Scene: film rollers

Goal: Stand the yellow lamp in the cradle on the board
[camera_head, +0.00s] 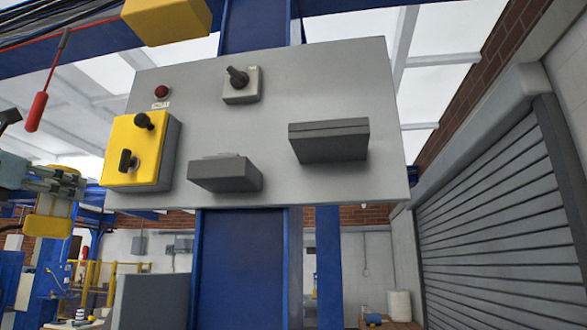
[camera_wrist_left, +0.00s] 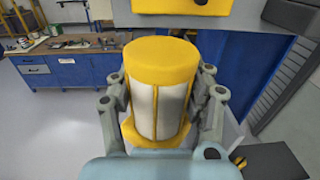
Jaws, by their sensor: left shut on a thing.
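The yellow lamp (camera_wrist_left: 161,62) has a yellow cap, a pale middle and a yellow base. My left gripper (camera_wrist_left: 162,80) is shut on it, with a finger on each side. In the head view my left gripper (camera_head: 55,183) is at the left edge, left of the grey board (camera_head: 275,90), and a yellow part of the lamp (camera_head: 48,226) shows below it. The lamp is apart from the board. Two dark grey box-like holders, one lower middle (camera_head: 225,175) and one at right (camera_head: 328,142), stick out from the board. I cannot tell which is the cradle. My right gripper is out of view.
A yellow switch box (camera_head: 140,152) sticks out at the board's left, near my left gripper. A grey switch (camera_head: 240,85) and a red button (camera_head: 161,92) sit higher. A red handle (camera_head: 37,111) hangs at upper left. A blue column (camera_head: 240,265) stands below the board.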

